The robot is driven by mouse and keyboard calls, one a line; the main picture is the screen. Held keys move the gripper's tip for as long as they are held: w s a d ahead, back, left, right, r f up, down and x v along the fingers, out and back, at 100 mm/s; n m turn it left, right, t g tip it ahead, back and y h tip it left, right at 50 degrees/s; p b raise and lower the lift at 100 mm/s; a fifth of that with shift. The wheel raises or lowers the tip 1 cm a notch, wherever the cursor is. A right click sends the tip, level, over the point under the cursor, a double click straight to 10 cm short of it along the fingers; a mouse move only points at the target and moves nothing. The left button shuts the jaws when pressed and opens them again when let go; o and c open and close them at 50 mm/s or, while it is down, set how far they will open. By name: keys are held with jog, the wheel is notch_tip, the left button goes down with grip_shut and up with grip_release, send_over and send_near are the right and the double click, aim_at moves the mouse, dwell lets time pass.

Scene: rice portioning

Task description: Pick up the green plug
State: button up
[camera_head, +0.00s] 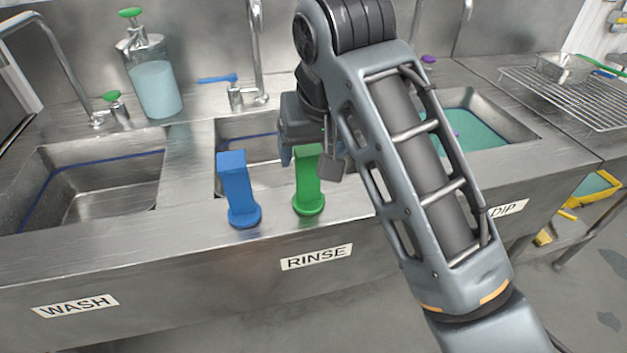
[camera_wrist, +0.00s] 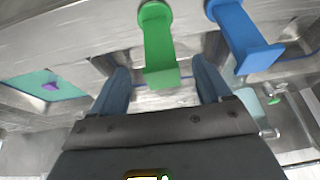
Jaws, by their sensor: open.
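The green plug (camera_head: 308,185) stands upright on the steel front ledge above the RINSE label, with a round base and a square-topped handle. My gripper (camera_head: 308,152) is just behind and above it, partly hidden by my arm. In the wrist view the green plug (camera_wrist: 159,50) hangs from the top, with its handle end between the two blue fingers of my gripper (camera_wrist: 165,88). The fingers are apart, with a gap on each side of the handle. I cannot tell how deep the handle sits between them.
A blue plug (camera_head: 238,190) stands close left of the green one; it also shows in the wrist view (camera_wrist: 243,35). The wash basin (camera_head: 100,190) is left, and a basin with teal liquid (camera_head: 480,125) is right. A soap dispenser (camera_head: 155,85) and a faucet (camera_head: 253,60) stand behind.

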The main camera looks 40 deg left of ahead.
aim_at(308, 177)
jog(key=shift+w+a+r, duration=0.15)
jog(key=shift+w+r, duration=0.05)
jog(key=shift+r, duration=0.35)
jog(key=shift+a+p+x, duration=0.1)
jog(key=shift+p+x, duration=0.2)
jog(key=shift+x, duration=1.55)
jog(key=shift+a+p+x, duration=0.15)
jog(key=shift+p+x, duration=0.15)
jog(key=shift+x, duration=1.6)
jog(key=shift+w+r, duration=0.15)
grip_shut()
